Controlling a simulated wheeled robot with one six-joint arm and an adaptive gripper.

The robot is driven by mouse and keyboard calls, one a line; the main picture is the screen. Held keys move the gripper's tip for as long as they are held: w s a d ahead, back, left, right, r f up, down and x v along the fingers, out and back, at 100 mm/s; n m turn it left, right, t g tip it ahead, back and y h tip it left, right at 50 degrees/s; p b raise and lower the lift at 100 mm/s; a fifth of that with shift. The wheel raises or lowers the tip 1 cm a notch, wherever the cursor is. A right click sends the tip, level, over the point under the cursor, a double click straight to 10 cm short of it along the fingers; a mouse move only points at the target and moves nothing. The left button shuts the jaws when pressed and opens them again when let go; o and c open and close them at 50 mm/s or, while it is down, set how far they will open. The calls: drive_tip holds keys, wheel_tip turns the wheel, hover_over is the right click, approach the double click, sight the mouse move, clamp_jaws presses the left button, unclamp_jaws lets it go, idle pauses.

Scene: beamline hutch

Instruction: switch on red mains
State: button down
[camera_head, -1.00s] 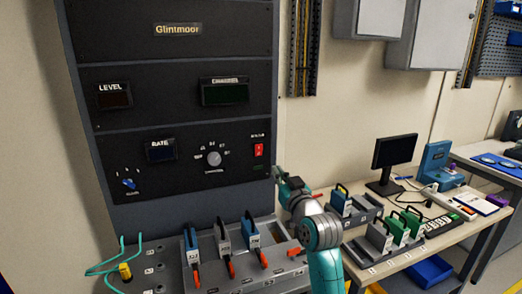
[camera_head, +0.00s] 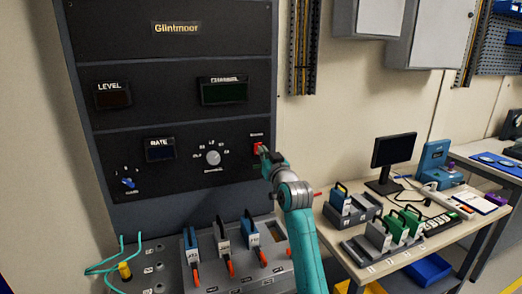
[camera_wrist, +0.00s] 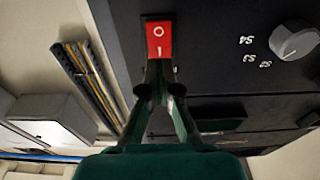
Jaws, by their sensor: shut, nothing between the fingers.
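The red mains switch (camera_head: 257,148) is a small red rocker at the right end of the lower black panel of the rack. In the wrist view the red rocker (camera_wrist: 159,40) carries a white "O" and a white "I", with the "I" side nearer my fingers. My gripper (camera_head: 263,153) is shut and empty, with its fingertips at the rocker. In the wrist view my fingertips (camera_wrist: 160,68) meet the "I" end of the rocker; I cannot tell whether they press it. The head view shows the switch partly hidden by my gripper. The displays look dark.
A round selector knob (camera_head: 213,158) and a blue toggle (camera_head: 128,183) sit left on the same panel. Below, modules with orange handles (camera_head: 223,240) stand on a grey sloped console. A table (camera_head: 345,232) with a monitor (camera_head: 393,151) is at the right.

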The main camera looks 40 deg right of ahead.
drive_tip(key=shift+x, duration=1.25)
drive_tip(key=shift+w+r, duration=0.15)
drive_tip(key=shift+w, duration=0.05)
drive_tip(key=shift+s, duration=0.1)
